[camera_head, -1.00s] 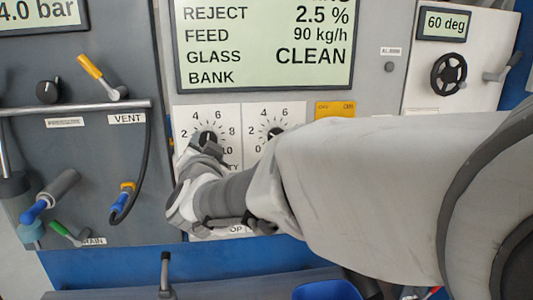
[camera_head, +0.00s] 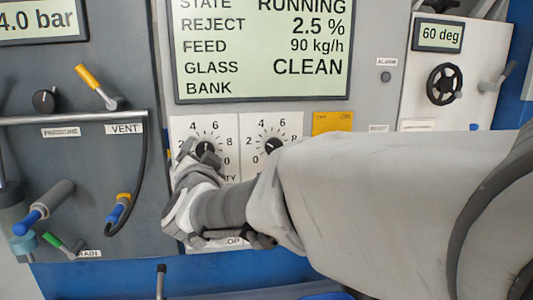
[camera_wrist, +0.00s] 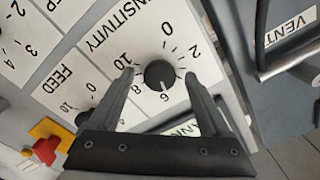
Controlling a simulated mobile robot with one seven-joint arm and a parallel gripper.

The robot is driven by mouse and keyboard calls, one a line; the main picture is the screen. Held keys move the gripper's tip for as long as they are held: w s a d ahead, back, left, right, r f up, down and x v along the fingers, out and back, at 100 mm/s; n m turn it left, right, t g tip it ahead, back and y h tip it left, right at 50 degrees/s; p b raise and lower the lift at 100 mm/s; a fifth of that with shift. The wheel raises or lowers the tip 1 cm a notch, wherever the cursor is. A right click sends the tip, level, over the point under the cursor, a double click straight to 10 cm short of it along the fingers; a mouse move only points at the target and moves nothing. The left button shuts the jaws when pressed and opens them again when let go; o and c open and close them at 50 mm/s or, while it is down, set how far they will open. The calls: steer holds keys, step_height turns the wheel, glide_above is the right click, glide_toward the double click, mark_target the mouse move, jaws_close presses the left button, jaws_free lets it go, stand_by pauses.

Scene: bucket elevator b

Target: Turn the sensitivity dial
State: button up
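The sensitivity dial is a round black knob (camera_wrist: 160,74) on a white numbered plate, with "SENSITIVITY" printed beside it. Its white mark points close to 6 in the wrist view. In the head view the dial (camera_head: 206,147) is the left of two, partly covered by my gripper. My gripper (camera_wrist: 160,76) is open, one finger on each side of the knob. A gap shows between each fingertip and the knob. In the head view my gripper (camera_head: 194,152) is at the dial plate; whether it touches the plate cannot be told.
The feed dial (camera_head: 273,146) is close on the right. A display (camera_head: 262,55) is above, reading RUNNING. A yellow lever (camera_head: 95,85), a rail (camera_head: 75,117) and a black hose lie left. A red button (camera_wrist: 45,150) shows in the wrist view.

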steer(key=p+v, duration=0.1)
steer(key=v, duration=1.6)
steer(key=shift+s+d, duration=0.15)
steer(key=shift+s, duration=0.05)
steer(key=s+d+f+n+g+h+p, duration=0.1)
steer(key=s+d+f+g+p, duration=0.1)
steer(key=d, duration=0.7)
steer(key=s+d+f+n+g+h+p, duration=0.1)
steer(key=s+d+f+n+g, duration=0.1)
steer(key=d+g, duration=0.4)
steer(key=s+d+f+n+g+h+p, duration=0.2)
steer(key=s+d+f+g, duration=0.2)
steer(key=d, duration=0.8)
steer(key=shift+s+d+p, duration=0.25)
steer(key=shift+s+p, duration=0.05)
steer(key=shift+s, duration=0.1)
steer(key=shift+f, duration=0.1)
stand_by(2.9)
